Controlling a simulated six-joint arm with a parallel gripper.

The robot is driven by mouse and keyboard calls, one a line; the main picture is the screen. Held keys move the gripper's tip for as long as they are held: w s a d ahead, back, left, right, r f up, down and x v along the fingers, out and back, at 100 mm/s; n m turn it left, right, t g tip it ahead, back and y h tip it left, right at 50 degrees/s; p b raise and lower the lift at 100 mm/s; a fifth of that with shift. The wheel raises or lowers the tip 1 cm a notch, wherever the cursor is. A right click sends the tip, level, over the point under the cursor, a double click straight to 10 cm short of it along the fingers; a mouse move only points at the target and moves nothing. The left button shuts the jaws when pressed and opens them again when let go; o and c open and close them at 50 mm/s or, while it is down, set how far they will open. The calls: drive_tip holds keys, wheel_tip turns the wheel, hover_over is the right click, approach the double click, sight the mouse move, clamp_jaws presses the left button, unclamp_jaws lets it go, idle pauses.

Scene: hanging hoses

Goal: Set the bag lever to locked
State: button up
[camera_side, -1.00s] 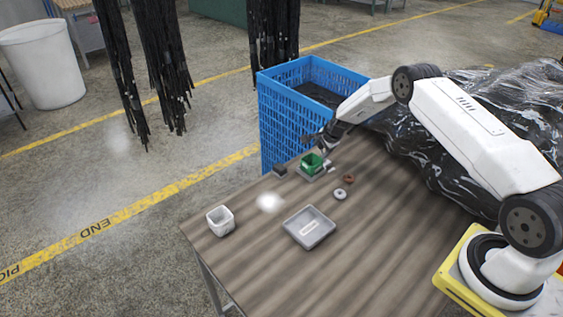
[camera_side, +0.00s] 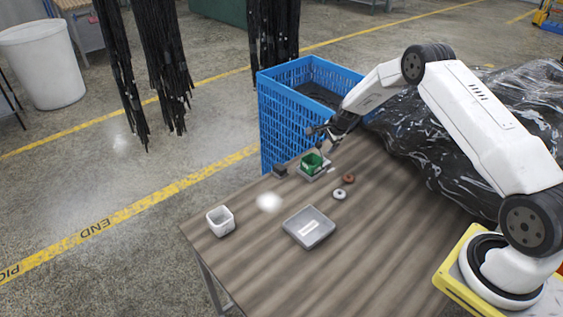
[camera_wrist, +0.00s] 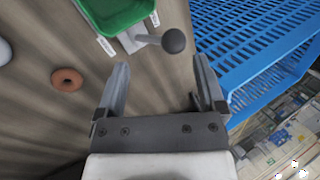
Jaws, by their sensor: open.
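The bag lever (camera_wrist: 147,39) is a short grey arm ending in a dark ball knob (camera_wrist: 174,41). It sticks out to the right from the base of a green bin (camera_wrist: 112,14) in the wrist view. Two small white labels flank it; their text is too small to read. In the side view the green bin (camera_side: 312,161) sits on a grey base at the table's far edge, and the lever is hard to make out. My gripper (camera_wrist: 160,68) is open and empty. In the wrist view the knob appears just beyond the gap between the fingertips, apart from both.
A blue crate (camera_side: 285,125) stands just behind the table edge, close to my gripper.

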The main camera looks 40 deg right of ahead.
drive_tip(key=shift+v, duration=1.9)
drive_tip(key=shift+a, duration=0.1)
